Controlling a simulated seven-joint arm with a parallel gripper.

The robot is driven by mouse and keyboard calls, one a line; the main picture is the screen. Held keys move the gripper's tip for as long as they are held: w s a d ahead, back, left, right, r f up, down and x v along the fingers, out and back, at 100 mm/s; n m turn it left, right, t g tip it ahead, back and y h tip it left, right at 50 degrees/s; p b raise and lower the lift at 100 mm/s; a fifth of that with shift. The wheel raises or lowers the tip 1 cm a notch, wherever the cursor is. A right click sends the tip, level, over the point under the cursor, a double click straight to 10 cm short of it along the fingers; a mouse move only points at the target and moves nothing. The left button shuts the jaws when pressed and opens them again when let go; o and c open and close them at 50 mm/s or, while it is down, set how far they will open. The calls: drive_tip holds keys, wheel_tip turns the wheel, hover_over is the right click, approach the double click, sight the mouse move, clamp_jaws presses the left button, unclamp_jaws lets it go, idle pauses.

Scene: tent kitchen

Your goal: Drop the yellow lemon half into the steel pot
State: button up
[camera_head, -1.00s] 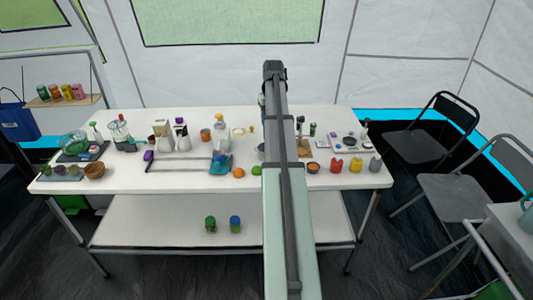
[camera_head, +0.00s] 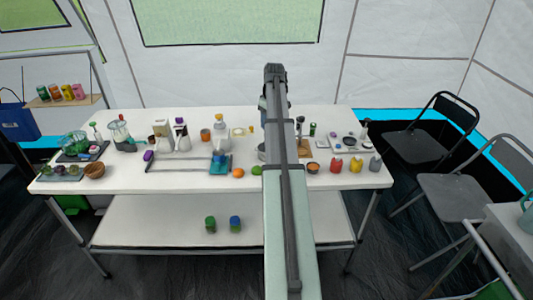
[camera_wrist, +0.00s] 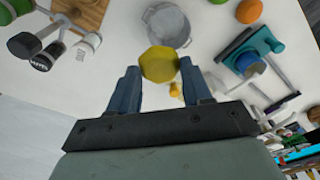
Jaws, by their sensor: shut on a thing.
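My gripper (camera_wrist: 159,76) is shut on the yellow lemon half (camera_wrist: 159,62), which sits between the two blue-grey fingertips in the wrist view. The steel pot (camera_wrist: 168,24) is an open, grey, round vessel just past the lemon half in that view. The lemon half overlaps the pot's near rim in the picture, and I cannot tell its height above the table. In the head view my arm hides the lemon half and most of the pot; only the pot's left edge (camera_head: 261,153) shows.
A wooden board (camera_wrist: 86,10) and several jars, one a dark-lidded jar (camera_wrist: 48,57), stand left of the pot in the wrist view. A teal device (camera_wrist: 252,48) and an orange (camera_wrist: 248,11) are on the right. A small yellow item (camera_wrist: 175,89) lies near my right finger.

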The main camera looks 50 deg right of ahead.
drive_tip(key=shift+f, duration=2)
drive_tip(key=o, duration=0.9)
drive_tip(key=shift+o, duration=0.2)
drive_tip(key=shift+r, duration=0.1)
wheel_tip(320, 180, up, 14)
drive_tip(key=s, duration=0.1)
drive_tip(key=shift+s+f, duration=0.15)
drive_tip(key=shift+f, duration=0.05)
